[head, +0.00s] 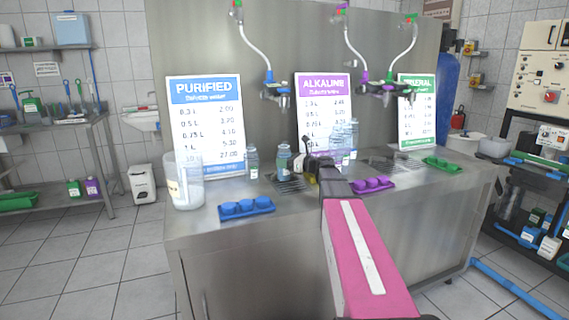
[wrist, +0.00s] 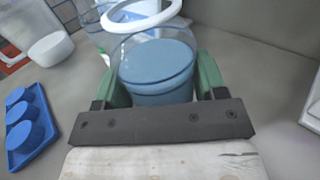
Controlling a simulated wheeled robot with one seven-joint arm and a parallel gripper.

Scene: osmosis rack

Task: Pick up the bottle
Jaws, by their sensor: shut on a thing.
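My gripper (wrist: 163,82) is shut on a bottle with a blue round part (wrist: 157,62), its green fingers on either side of it. A clear wall and a white ring show just beyond the blue part in the wrist view. In the head view my gripper (head: 312,172) is over the middle of the steel counter, beside a small clear bottle with a bluish top (head: 284,160). My arm partly covers this area, so the bottle's base and its contact with the counter are hard to make out.
The steel counter (head: 215,228) carries a blue tray of caps (head: 247,208), a purple tray (head: 372,184), a green tray (head: 442,164) and a clear jug (head: 187,182). Another bottle (head: 253,162) stands to the left. Price signs and hanging taps are behind.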

